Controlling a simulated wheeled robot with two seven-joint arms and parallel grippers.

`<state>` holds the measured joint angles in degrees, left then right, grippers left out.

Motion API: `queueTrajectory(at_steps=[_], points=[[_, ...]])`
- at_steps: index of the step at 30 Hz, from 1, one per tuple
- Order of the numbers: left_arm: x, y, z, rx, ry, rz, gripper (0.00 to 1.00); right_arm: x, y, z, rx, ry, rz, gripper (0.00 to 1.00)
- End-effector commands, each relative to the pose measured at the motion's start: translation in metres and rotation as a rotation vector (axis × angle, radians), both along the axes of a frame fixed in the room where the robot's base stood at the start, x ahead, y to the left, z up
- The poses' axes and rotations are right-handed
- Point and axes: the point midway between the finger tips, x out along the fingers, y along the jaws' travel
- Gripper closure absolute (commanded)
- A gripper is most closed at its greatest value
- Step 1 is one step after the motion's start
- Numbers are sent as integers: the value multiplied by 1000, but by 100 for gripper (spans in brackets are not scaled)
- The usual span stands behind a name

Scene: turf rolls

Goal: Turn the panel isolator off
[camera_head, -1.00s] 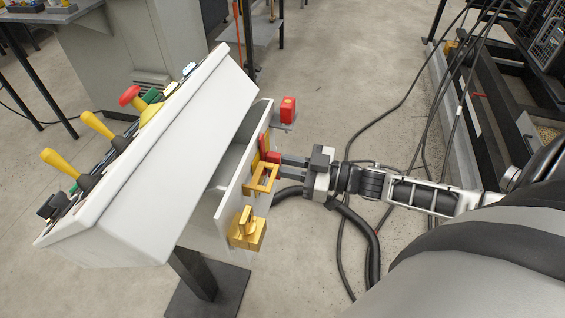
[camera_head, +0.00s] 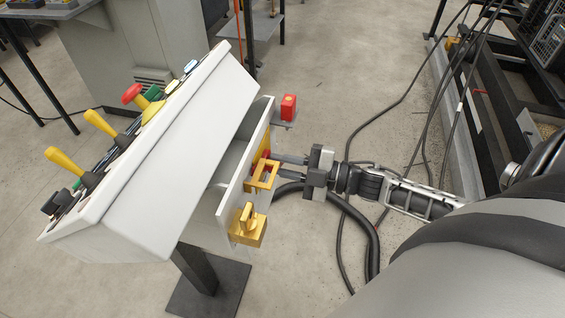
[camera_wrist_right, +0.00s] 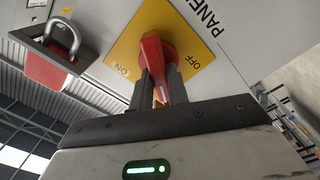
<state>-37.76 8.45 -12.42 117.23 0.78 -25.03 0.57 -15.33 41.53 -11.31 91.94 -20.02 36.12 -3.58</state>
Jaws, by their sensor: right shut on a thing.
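The panel isolator is a red handle (camera_wrist_right: 152,60) on a yellow plate (camera_wrist_right: 125,45), marked ON at the left and OFF at the right in the wrist view. The handle's white-marked end lies between the two labels. My right gripper (camera_wrist_right: 160,90) is shut on the handle, one dark finger on each side. In the head view my right gripper (camera_head: 275,166) reaches the side of the console (camera_head: 170,140) from the right. The handle is mostly hidden there by the fingers and a yellow bracket. My left gripper is out of view.
A yellow bracket (camera_head: 262,175) and yellow fitting (camera_head: 247,225) stick out near the gripper. A red padlock (camera_wrist_right: 60,55) shows in the wrist view. A red block (camera_head: 288,107) sits beyond the gripper. Black cables (camera_head: 372,240) lie on the floor. Yellow levers (camera_head: 100,125) stand on the console.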

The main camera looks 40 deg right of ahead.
Motion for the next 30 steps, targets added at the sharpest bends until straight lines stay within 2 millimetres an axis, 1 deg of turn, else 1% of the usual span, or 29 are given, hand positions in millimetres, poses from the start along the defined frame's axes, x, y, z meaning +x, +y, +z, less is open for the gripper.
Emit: queueTrajectory(at_steps=[6,15,23,30], points=[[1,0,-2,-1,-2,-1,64,-1,1,-2,-155,-135,1,100],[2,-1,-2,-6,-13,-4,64,-1,1,-5,-332,-286,1,100],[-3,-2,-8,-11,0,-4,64,-1,1,-5,-425,-365,1,100],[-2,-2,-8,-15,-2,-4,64,-1,1,-5,-462,-394,2,100]])
